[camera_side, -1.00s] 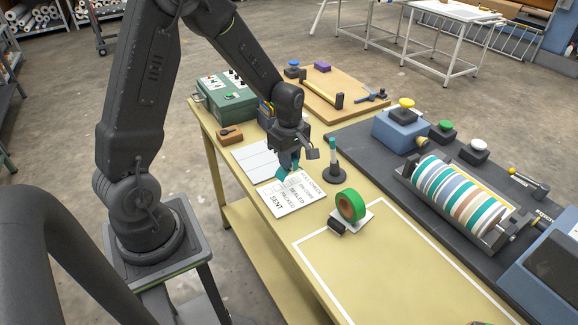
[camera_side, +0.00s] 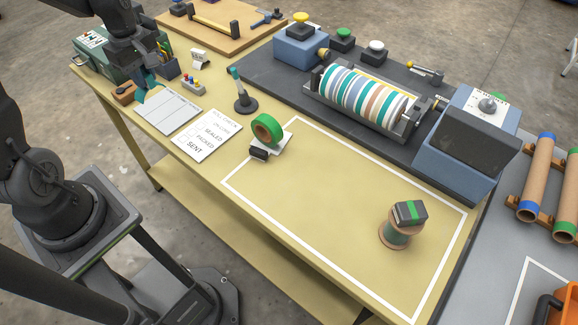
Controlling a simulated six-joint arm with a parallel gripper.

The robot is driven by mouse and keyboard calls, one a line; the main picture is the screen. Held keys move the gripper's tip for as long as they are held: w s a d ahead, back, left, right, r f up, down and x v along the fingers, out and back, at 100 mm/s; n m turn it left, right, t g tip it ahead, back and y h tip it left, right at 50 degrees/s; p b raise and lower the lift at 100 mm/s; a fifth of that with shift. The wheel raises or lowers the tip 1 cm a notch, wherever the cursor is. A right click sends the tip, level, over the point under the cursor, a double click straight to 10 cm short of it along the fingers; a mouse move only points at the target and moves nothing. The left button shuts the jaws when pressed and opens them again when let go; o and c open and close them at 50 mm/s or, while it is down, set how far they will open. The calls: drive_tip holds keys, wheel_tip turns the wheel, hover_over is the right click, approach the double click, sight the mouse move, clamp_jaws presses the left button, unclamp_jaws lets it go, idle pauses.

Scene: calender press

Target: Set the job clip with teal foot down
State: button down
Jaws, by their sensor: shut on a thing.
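My gripper (camera_side: 145,74) is at the upper left, shut on the job clip. The clip's teal foot (camera_side: 149,92) shows below the fingers, at the far left end of a white lined sheet (camera_side: 172,113). The rest of the clip is hidden by the gripper. I cannot tell whether the foot touches the sheet.
The check board (camera_side: 208,138) lies right of the sheet. A teal-topped post on a black base (camera_side: 243,98) and a green tape roll (camera_side: 267,129) stand nearby. A wooden block (camera_side: 124,93) and a green box (camera_side: 93,47) flank the gripper. The white-outlined area is mostly free.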

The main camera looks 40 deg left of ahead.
drive_tip(key=w+d+m, duration=0.4)
drive_tip(key=d+m, duration=0.5)
drive_tip(key=d, duration=0.6)
drive_tip(key=w+d+m, duration=0.4)
drive_tip(key=d+m, duration=0.6)
drive_tip(key=d, duration=0.5)
drive_tip(key=d+f, duration=0.2)
drive_tip(key=d, duration=0.1)
drive_tip(key=d+f, duration=0.2)
drive_tip(key=d, duration=0.2)
drive_tip(key=s+d+f, duration=0.1)
drive_tip(key=d+f, duration=0.2)
drive_tip(key=shift+s+d, duration=0.1)
drive_tip(key=shift+d, duration=0.25)
drive_tip(key=shift+d+f, duration=0.25)
drive_tip(key=shift+d, duration=0.2)
drive_tip(key=shift+f, duration=1.95)
drive_tip(key=shift+f, duration=0.1)
drive_tip(key=c, duration=1.5)
unclamp_jaws()
drive_tip(key=o, duration=0.4)
drive_tip(key=shift+o, duration=0.2)
